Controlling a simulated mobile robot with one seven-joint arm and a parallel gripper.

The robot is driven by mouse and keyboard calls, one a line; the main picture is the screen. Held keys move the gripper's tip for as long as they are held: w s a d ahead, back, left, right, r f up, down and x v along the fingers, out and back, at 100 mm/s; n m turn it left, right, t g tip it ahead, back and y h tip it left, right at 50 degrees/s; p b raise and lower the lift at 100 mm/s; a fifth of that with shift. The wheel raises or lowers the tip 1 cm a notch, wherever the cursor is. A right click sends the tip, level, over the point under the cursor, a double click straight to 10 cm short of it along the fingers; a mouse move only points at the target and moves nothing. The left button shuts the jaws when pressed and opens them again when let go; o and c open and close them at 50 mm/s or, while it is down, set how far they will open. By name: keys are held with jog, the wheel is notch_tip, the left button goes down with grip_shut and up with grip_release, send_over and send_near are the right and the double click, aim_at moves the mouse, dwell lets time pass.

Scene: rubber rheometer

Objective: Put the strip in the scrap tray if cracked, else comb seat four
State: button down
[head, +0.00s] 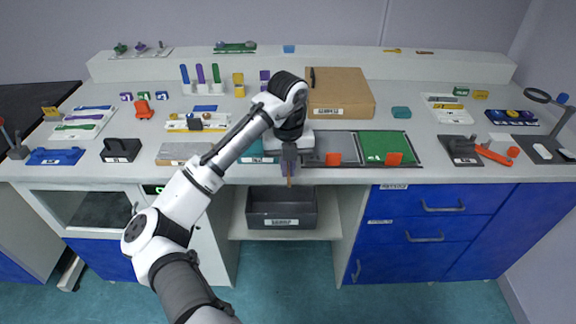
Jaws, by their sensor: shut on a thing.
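My gripper (289,168) points down in front of the bench's front edge, near the middle. It is shut on a thin brownish strip (289,182), whose lower end shows below the fingers. The strip is too small here to tell whether it is cracked. A dark grey tray or bin (281,222) with a white label stands on the lower shelf, below the gripper; the label is unreadable, so I cannot tell whether it is the scrap tray. I cannot make out which holder is the comb; a white rack (205,88) holds blue, purple and green upright pieces.
A brown box (340,92) stands behind the gripper. A dark tray with green (381,143) and grey mats lies to the right. A black block (121,149) and blue holder (55,156) are at left. An orange-handled tool (493,155) and magnifier (538,96) are at right.

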jog(key=shift+f+b, duration=0.8)
jog(key=shift+f, duration=0.7)
jog(key=c, duration=1.5)
grip_release()
notch_tip(320, 180, up, 14)
jog(key=shift+f+b, duration=0.1)
jog(key=shift+b, duration=0.2)
